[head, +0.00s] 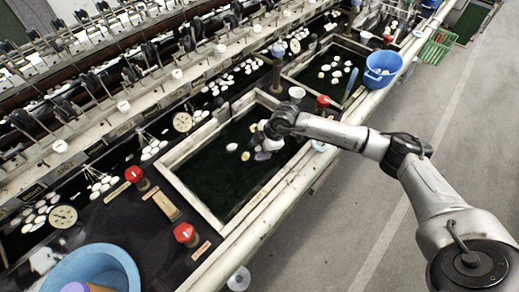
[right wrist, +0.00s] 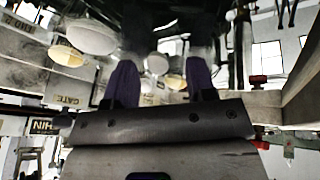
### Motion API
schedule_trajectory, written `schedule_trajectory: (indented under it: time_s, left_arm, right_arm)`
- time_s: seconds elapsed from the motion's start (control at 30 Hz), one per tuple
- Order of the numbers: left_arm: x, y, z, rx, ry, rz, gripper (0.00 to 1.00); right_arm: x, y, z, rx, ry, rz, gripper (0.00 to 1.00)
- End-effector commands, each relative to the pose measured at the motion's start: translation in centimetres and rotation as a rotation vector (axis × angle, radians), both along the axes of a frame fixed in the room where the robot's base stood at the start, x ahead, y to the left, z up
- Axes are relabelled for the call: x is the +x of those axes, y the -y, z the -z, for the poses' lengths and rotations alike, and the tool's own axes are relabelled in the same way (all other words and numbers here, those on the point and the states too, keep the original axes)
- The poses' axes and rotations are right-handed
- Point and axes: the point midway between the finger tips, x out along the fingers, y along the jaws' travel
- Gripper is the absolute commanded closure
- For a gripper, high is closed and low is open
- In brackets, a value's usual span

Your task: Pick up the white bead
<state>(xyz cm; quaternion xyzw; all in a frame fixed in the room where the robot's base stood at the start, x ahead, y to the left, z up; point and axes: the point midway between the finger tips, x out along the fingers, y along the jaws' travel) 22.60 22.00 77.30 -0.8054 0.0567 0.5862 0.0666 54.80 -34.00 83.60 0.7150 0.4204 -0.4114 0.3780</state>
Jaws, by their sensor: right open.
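Several small oval bead-like pieces, white to yellowish, float in the dark water of the middle basin (head: 183,193). A whitish one (head: 232,147) lies left of my right gripper (head: 264,143), with a yellowish one (head: 245,156) beside it. I cannot tell which is the task's white bead. My right gripper is low over the basin and hides part of the group. In the right wrist view its two dark purple fingers (right wrist: 160,70) stand apart. A white round piece (right wrist: 156,63) shows between them, apparently beyond the tips. A larger whitish oval (right wrist: 90,38) shows to the left. My left gripper is out of view.
A second basin with pale ovals (head: 337,72) lies farther back, with a blue bucket (head: 382,69) beside it. Red-capped posts (head: 186,233) stand along the near edge. A light blue tub (head: 92,270) is at lower left.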

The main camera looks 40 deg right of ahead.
Motion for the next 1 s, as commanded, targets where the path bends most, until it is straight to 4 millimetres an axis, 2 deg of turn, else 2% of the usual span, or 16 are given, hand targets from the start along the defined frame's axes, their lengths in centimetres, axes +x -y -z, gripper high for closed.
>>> schedule_trajectory:
  time_s: [0.17,0.53,1.0]
  left_arm:
    - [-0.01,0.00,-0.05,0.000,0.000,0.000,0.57]
    - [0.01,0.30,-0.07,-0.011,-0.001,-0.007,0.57]
    - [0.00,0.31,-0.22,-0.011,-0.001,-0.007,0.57]
  right_arm:
    - [0.01,0.04,-0.08,0.000,0.001,0.000,0.50]
    - [-0.01,0.03,-0.09,0.000,0.000,0.000,0.86]
    - [0.01,0.03,-0.50,0.000,0.001,0.000,0.86]
